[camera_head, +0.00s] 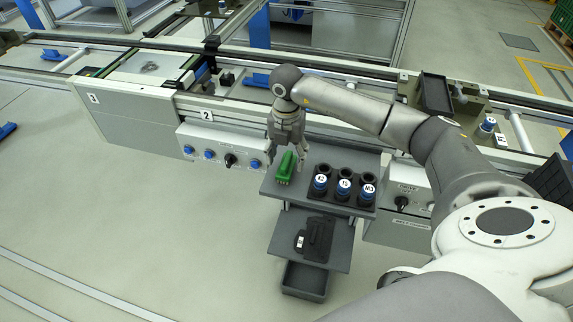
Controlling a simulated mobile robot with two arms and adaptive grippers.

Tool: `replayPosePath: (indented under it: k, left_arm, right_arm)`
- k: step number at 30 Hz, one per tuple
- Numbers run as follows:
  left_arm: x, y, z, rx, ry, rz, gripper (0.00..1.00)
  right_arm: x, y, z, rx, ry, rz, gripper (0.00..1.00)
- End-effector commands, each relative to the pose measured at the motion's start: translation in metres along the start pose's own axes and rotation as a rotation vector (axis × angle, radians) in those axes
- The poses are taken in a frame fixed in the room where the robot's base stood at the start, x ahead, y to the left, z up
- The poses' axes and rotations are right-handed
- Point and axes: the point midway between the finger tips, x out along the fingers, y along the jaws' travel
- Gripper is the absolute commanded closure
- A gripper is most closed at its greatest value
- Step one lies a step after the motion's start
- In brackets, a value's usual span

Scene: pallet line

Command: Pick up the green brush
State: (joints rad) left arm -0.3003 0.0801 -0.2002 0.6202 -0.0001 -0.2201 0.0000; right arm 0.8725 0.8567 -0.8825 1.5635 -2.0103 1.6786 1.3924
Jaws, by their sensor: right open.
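The green brush (286,167) lies on the grey top shelf (275,189) of a small stand, left of a black holder. My right gripper (288,155) points down at the brush from above and behind it, with its fingers apart. The fingertips are very close to the brush's far end; I cannot tell whether they touch it. Nothing is seen held. My left gripper is not in view.
Beside the brush, a black holder (341,207) carries several labelled blue-topped pieces. A lower shelf (284,245) bears a dark object (317,238). The conveyor line (130,100) with a control panel (218,148) runs behind the stand.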

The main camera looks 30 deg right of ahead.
Motion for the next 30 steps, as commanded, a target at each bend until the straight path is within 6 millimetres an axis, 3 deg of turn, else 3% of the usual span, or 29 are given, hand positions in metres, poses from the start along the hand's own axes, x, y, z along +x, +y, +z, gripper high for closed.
replayPosePath:
  k: [2,7,15,27,30]
  left_arm:
    - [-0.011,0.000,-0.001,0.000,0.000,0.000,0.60]
    - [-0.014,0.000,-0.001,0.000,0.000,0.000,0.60]
    - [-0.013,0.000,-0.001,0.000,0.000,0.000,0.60]
    - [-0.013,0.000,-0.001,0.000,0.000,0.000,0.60]
    - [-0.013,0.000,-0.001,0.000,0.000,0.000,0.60]
  right_arm:
    - [0.010,-0.001,-0.002,0.001,0.005,-0.005,0.39]
    - [0.032,0.000,-0.001,-0.001,0.003,-0.002,0.39]
    - [0.036,0.000,-0.001,-0.001,0.001,0.000,0.39]
    - [0.036,0.000,-0.001,-0.001,0.001,0.000,0.90]
    - [0.036,0.000,-0.001,-0.001,0.001,0.000,0.90]
